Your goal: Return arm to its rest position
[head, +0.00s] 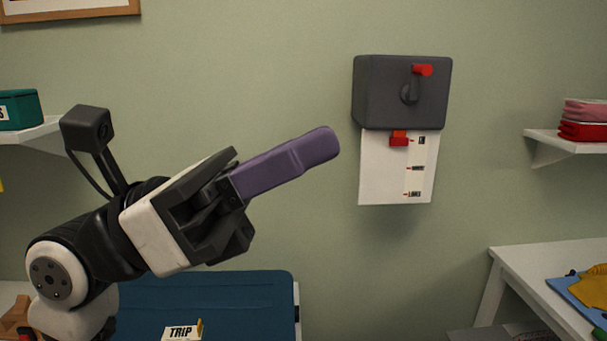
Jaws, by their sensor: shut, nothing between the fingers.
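My gripper (325,144) is raised in front of the wall, left of centre, pointing up and to the right. Its long purple fingers lie together with nothing between them. My arm comes in from the lower left, bent at a white and black joint. The gripper's tip appears just left of a dark grey wall box (380,95) in the picture; I cannot tell the depth gap between them.
The box has a red-tipped knob (422,70) and a white scale card (380,180) with a red marker. A dark blue case (250,300) with a TRIP tag (180,333) is below. Shelves flank both sides; a white table (520,262) is right.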

